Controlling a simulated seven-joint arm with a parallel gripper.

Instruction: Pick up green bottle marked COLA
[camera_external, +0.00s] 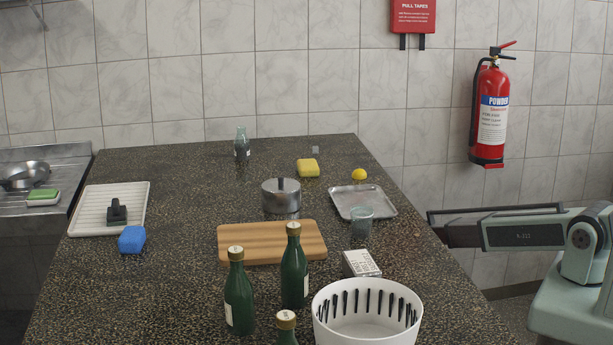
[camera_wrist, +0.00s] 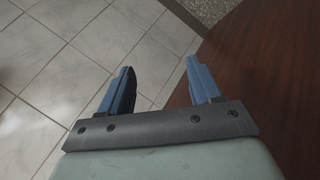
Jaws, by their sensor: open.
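Three dark green bottles with pale caps stand at the near part of the counter in the external view: one at left (camera_external: 238,295), one in the middle (camera_external: 294,268), and one at the bottom edge (camera_external: 287,334), mostly cut off. Marks on the caps and labels are too small to read, so I cannot tell which says COLA. My gripper (camera_wrist: 158,68) is open and empty in the wrist view, over floor tiles and a brown surface, with no bottle in sight there. In the external view my arm is right of the counter, away from the bottles; the gripper's fingers cannot be made out.
A white basket (camera_external: 367,333) stands right of the bottles, with a small white box (camera_external: 361,263) behind it. A wooden board (camera_external: 235,243) lies behind the bottles. A pot (camera_external: 281,196), metal tray (camera_external: 388,204), glass (camera_external: 361,222) and blue sponge (camera_external: 132,239) stand farther back. The left front is clear.

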